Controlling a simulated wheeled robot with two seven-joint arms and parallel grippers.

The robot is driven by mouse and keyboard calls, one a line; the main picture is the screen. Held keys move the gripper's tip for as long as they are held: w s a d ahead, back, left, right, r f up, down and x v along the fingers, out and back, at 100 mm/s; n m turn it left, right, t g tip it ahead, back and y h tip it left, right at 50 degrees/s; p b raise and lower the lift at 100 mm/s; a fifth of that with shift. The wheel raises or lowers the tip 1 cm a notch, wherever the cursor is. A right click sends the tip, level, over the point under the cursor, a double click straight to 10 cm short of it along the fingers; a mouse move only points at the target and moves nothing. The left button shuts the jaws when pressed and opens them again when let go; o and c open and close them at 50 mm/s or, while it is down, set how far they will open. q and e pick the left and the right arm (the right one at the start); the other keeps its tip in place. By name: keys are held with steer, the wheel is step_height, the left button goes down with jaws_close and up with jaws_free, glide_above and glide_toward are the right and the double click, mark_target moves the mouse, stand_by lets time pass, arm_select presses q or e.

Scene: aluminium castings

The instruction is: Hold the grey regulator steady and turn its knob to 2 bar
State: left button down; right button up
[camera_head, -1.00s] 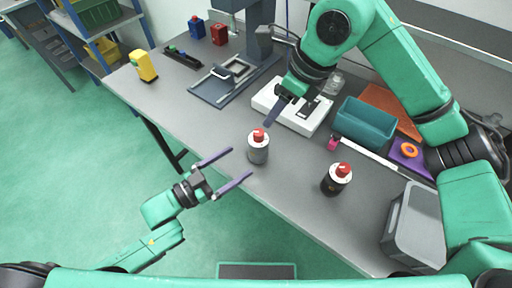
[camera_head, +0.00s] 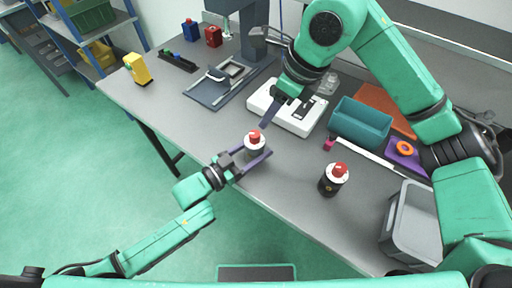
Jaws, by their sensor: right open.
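The grey regulator (camera_head: 254,146), a light grey cylinder with a red knob on top, stands upright near the front edge of the bench. My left gripper (camera_head: 257,154) has reached it from the lower left. One purple finger passes along its near side; the other is mostly hidden behind it. I cannot tell whether the fingers press on it. My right gripper (camera_head: 269,118) is open and empty, fingers pointing down, above and behind the regulator, apart from the knob. The knob's scale is too small to read.
A black cylinder with a red knob (camera_head: 332,181) stands to the right. A white device (camera_head: 287,108) lies behind the regulator, with a teal bin (camera_head: 361,122) to its right. A grey bin (camera_head: 412,222) is at the right front. The bench left of the regulator is clear.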

mark_target(255, 133)
steer(key=shift+o, duration=0.9)
steer(key=w+a+r+n+g+h, duration=0.1)
steer(key=a+n+h, duration=0.1)
steer(key=n, duration=0.8)
steer(key=w+a+r+n+g+h, duration=0.1)
steer(key=a+r+n+h, duration=0.1)
steer(key=n, duration=0.7)
steer(key=f, duration=1.2)
steer(key=shift+d+f, duration=0.1)
steer(key=shift+d, duration=0.1)
jaws_close()
